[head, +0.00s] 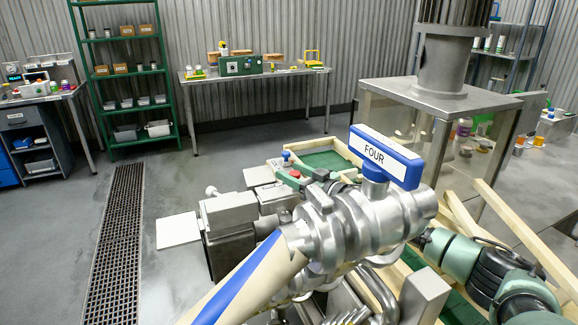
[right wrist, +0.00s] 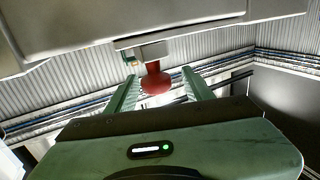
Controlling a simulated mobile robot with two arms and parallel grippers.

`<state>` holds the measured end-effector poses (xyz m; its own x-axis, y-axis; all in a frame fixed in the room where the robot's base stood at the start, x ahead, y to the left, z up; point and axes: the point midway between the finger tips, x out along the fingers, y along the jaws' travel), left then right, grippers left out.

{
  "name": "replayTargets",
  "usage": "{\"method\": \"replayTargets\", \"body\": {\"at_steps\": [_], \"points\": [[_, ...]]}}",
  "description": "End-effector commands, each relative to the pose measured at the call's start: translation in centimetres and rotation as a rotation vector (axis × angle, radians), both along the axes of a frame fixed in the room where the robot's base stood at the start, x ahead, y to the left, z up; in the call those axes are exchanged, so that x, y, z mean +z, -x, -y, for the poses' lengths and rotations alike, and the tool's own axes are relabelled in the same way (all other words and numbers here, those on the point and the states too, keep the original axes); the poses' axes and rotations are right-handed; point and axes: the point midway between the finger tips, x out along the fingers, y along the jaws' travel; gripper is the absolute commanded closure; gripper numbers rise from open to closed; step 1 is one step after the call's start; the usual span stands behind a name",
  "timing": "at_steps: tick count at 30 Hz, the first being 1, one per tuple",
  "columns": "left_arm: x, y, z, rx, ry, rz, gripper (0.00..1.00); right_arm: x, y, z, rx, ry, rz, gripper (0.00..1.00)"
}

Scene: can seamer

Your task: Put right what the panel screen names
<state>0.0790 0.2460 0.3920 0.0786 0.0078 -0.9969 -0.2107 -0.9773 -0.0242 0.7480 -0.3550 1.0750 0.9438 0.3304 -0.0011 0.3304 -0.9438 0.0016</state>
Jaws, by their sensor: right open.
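A red mushroom-shaped knob (right wrist: 156,82) on a short stem shows in the right wrist view, between the two green fingers of my right gripper (right wrist: 160,88). The fingers are open and stand apart on either side of it; I cannot tell if they touch it. In the head view a small red knob (head: 295,173) shows on the machine past the large valve. My right arm comes in from the right and passes behind the valve, which hides part of it. The valve (head: 350,225) has a blue handle (head: 388,157) labelled FOUR. No readable fault text shows. My left gripper is not in view.
A steel cabinet with clear sides (head: 440,92) stands at the back right. Pale beams (head: 520,240) lie around the machine. A green shelf (head: 127,72), a back bench (head: 190,77) and a left bench with a small lit screen (head: 13,77) stand farther off.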

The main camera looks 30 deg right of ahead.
Motion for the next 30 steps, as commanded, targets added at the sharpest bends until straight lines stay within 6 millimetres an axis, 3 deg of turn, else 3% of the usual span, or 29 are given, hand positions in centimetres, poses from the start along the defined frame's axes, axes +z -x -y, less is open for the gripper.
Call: {"method": "replayTargets", "body": {"at_steps": [6, 15, 17, 21, 30], "points": [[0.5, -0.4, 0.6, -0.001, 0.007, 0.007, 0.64, 0.1, -2.1, -0.6, -0.002, -0.001, 0.001, 0.48], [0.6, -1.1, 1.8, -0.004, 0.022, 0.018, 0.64, 0.0, -2.4, -0.8, -0.001, -0.001, 0.000, 0.48], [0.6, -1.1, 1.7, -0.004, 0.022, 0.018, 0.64, 0.0, -2.4, -0.8, -0.001, -0.001, 0.000, 0.59], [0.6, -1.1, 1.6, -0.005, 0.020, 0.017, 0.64, 0.0, -2.4, -0.7, -0.001, 0.000, 0.000, 0.98], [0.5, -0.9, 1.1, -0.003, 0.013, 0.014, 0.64, 0.0, -2.4, -0.7, -0.002, 0.000, 0.000, 1.00]]}}
